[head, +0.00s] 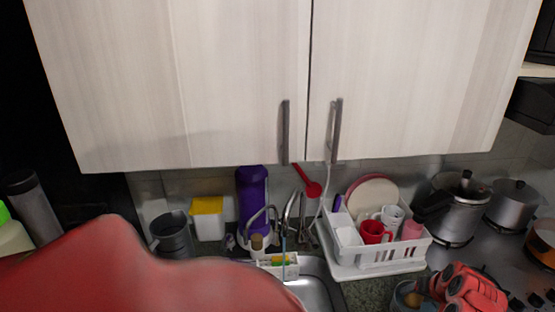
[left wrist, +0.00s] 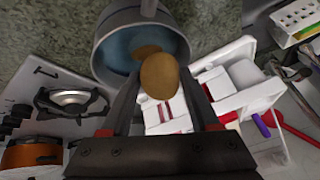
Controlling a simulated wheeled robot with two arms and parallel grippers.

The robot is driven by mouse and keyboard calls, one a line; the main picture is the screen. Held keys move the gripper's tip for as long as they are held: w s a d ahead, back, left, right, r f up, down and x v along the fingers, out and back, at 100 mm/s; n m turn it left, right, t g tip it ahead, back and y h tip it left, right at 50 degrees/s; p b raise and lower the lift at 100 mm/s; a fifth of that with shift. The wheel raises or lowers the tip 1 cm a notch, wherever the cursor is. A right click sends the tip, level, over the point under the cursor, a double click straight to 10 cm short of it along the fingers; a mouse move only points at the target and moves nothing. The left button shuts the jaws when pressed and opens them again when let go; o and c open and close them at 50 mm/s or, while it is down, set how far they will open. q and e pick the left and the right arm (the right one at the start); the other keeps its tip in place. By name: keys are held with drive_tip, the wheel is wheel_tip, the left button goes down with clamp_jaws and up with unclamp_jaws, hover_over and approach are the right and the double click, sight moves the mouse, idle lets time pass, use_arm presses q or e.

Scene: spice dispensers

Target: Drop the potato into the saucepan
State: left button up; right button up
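The potato (left wrist: 160,76) is brown and shows in the left wrist view between the tips of my left gripper (left wrist: 160,82), whose fingers close in on both sides of it. The saucepan (left wrist: 113,27) is grey with a bluish inside and lies just beyond the potato. A second, flatter brown shape shows inside it; I cannot tell if it is another object or a reflection. In the head view the saucepan (head: 398,300) is at the bottom right, and my red left gripper (head: 432,293) is over its right side. My right gripper is not in view.
A white dish rack (head: 385,262) with mugs and plates stands behind the saucepan. A stove with a pressure cooker (head: 458,212) and an orange pot (head: 543,240) is on the right. The sink (head: 318,287) is in the middle. Cabinets (head: 200,80) hang above.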

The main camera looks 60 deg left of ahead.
use_arm(q)
drive_tip(key=o, duration=0.4)
drive_tip(key=shift+d+r, duration=0.25)
drive_tip(key=shift+r, duration=0.25)
drive_tip(key=p+v, duration=0.3)
drive_tip(key=v, duration=1.3)
drive_tip(key=shift+r, duration=0.15)
drive_tip(key=shift+d, duration=0.1)
